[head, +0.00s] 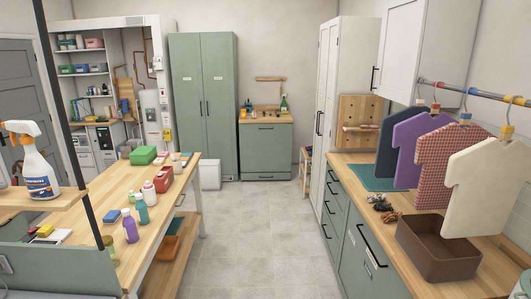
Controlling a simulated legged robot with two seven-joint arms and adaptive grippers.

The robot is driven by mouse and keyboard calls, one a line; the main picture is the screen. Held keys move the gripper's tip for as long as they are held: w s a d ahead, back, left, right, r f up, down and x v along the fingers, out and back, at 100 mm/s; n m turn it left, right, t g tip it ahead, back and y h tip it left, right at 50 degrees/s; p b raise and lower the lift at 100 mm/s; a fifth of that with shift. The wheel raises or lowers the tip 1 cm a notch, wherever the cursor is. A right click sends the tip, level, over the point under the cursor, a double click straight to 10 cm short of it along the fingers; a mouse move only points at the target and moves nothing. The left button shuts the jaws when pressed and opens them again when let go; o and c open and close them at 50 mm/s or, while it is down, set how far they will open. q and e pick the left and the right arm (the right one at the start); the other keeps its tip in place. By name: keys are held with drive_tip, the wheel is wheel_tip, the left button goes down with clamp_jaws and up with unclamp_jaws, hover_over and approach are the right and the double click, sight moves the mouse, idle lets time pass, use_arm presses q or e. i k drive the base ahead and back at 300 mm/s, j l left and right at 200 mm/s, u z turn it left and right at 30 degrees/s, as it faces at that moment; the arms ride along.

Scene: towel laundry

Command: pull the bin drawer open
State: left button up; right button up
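Neither of my grippers is in view. Several shut green fronts could be the bin drawer; I cannot tell which one it is. A large green front (361,266) with a long black handle (372,246) and a small label is low in the right counter. A row of narrower green drawers (333,214) with black handles is farther along that counter. Another wide green front (266,152) with a handle near its top is under the small wooden counter at the back. All these fronts look flush and closed.
The grey tiled floor (247,232) between the wooden table (157,181) at left and the right counter is clear. A brown bin (440,262) stands on the right counter below shirts on a rail (475,91). A small white bin (210,175) stands by the tall green cabinet (204,110).

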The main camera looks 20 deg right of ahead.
sight(264, 147)
drive_tip(key=i+l+z, duration=0.2)
drive_tip(key=i, duration=0.2)
drive_tip(key=i+l+z, duration=0.25)
drive_tip(key=i, duration=0.15)
drive_tip(key=i+j+z, duration=0.1)
drive_tip(key=i+z, duration=0.2)
drive_tip(key=i, duration=6.25)
